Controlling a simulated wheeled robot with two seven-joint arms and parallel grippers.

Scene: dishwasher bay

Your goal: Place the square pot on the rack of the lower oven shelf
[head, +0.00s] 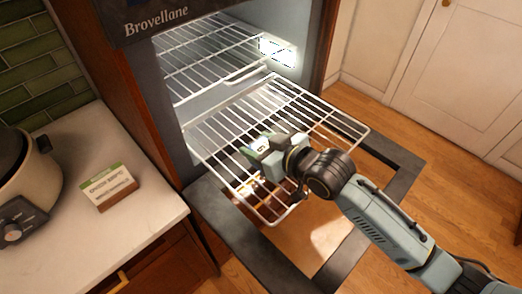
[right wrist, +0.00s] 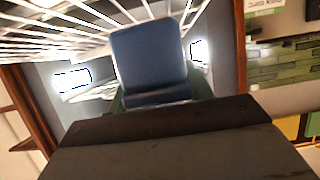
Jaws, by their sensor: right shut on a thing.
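The lower oven rack (head: 320,112), a white wire grid, is slid partway out of the oven over the lowered door. My right gripper (head: 263,150) reaches over the rack's front part and is shut, apparently on its wires; the exact contact is hidden. In the right wrist view, a blue-grey finger (right wrist: 148,55) stands in front of white rack wires (right wrist: 60,35). No square pot can be made out in either view. My left gripper is not in view.
The upper rack (head: 215,55) is inside the oven. The dark-framed open door (head: 390,170) lies below the lower rack. A counter (head: 140,165) at left holds a cooker (head: 30,190) and a small green-and-white box (head: 104,187). White cabinets (head: 440,60) stand at right.

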